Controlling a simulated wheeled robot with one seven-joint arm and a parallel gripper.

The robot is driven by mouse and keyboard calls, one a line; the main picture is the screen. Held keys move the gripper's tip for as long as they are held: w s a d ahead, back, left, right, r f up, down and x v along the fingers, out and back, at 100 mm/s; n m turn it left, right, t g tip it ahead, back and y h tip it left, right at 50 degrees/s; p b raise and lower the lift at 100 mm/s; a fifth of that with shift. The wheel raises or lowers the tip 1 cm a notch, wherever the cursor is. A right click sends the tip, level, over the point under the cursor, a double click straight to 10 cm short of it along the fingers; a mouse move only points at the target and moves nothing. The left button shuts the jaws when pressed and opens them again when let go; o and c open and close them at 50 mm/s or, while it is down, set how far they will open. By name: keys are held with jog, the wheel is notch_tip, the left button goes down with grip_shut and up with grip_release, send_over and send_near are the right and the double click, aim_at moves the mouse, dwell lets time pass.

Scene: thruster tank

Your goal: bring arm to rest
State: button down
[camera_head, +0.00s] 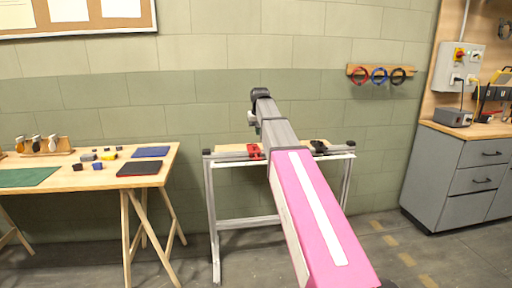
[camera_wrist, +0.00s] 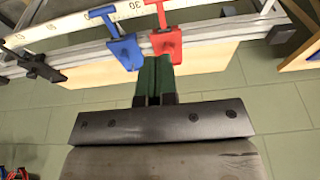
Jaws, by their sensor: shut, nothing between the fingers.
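My arm, pink and grey, stretches away from me in the head view over a pale metal stand (camera_head: 214,196). My gripper (camera_wrist: 154,62) shows in the wrist view with dark green fingers shut together and empty. Its fingertips are close to a blue clamp (camera_wrist: 123,50) and a red clamp (camera_wrist: 168,43) on the stand's rail; I cannot tell if they touch. A black clamp (camera_wrist: 33,66) is further left. The red clamp also shows in the head view (camera_head: 254,151); the blue one is hidden there behind my arm.
A wooden table (camera_head: 100,178) with small items and mats stands left. A grey cabinet (camera_head: 462,172) with a control box stands right. A wall rack (camera_head: 381,75) holds coloured rings. Floor between stand and cabinet is clear.

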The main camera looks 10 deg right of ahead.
jog(key=shift+s+r, duration=0.1)
jog(key=shift+r, duration=0.2)
jog(key=s+f+g, duration=0.1)
jog(key=s+f, duration=0.6)
jog(key=f, duration=0.5)
jog(key=s+f, duration=0.6)
jog(key=f, duration=0.6)
jog(key=s+f+g, duration=0.1)
jog(key=s+f, duration=1.4)
jog(key=s, duration=0.4)
jog(key=shift+f+g, duration=0.4)
jog(key=shift+w, duration=0.1)
